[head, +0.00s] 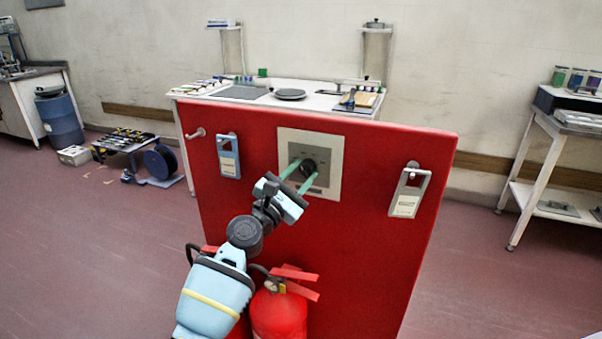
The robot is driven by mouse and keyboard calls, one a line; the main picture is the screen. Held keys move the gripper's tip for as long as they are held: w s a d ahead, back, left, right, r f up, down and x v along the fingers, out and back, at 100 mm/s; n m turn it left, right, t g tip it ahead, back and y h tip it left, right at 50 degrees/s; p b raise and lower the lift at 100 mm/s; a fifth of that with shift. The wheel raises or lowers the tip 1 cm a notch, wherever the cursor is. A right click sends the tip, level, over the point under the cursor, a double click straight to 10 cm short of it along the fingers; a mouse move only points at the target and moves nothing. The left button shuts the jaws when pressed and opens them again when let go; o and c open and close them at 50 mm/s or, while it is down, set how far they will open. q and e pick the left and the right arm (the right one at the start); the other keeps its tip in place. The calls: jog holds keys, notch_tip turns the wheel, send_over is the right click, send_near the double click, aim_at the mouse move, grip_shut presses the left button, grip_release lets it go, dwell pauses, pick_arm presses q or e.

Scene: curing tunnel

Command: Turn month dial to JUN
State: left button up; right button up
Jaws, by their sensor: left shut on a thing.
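The month dial (311,167) is a small dark round knob on a grey plate (325,155) with a pale square frame, set in the upper middle of a red upright panel (250,125). My left gripper (302,174) reaches up to it from below left. Its two green fingers lie one on each side of the knob and are shut on it. The fingers hide part of the knob and plate. No month letters can be read at this size. My right gripper is not in view.
A blue tag (228,157) and a silver tag (406,192) hang on hooks either side of the plate. A red fire extinguisher (280,315) stands below, close to my left arm. A white worktable (310,98) stands behind the panel.

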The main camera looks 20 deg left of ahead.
pick_arm(q)
jog(key=m, duration=0.1)
jog(key=m+g+h, duration=0.1)
jog(key=shift+a+r+m+p, duration=0.1)
jog(key=shift+r+m+p, duration=0.2)
jog(key=m+g+p, duration=0.1)
jog(key=m, duration=0.3)
jog(key=shift+a+r+h+p, duration=0.1)
jog(key=shift+r+h+p, duration=0.05)
jog(key=shift+h+p, duration=0.2)
jog(key=shift+m+g+p, duration=0.4)
jog(key=shift+m+g, duration=0.1)
jog(key=shift+m, duration=0.3)
jog(key=shift+m+g+p, duration=0.5)
jog(key=shift+m+p, duration=0.15)
jog(key=shift+m, duration=0.55)
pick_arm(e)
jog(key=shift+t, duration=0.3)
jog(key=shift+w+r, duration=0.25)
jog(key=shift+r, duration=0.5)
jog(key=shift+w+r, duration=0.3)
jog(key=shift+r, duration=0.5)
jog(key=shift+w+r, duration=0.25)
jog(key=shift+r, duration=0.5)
pick_arm(q)
jog(key=o, duration=1)
jog(key=shift+c, duration=0.2)
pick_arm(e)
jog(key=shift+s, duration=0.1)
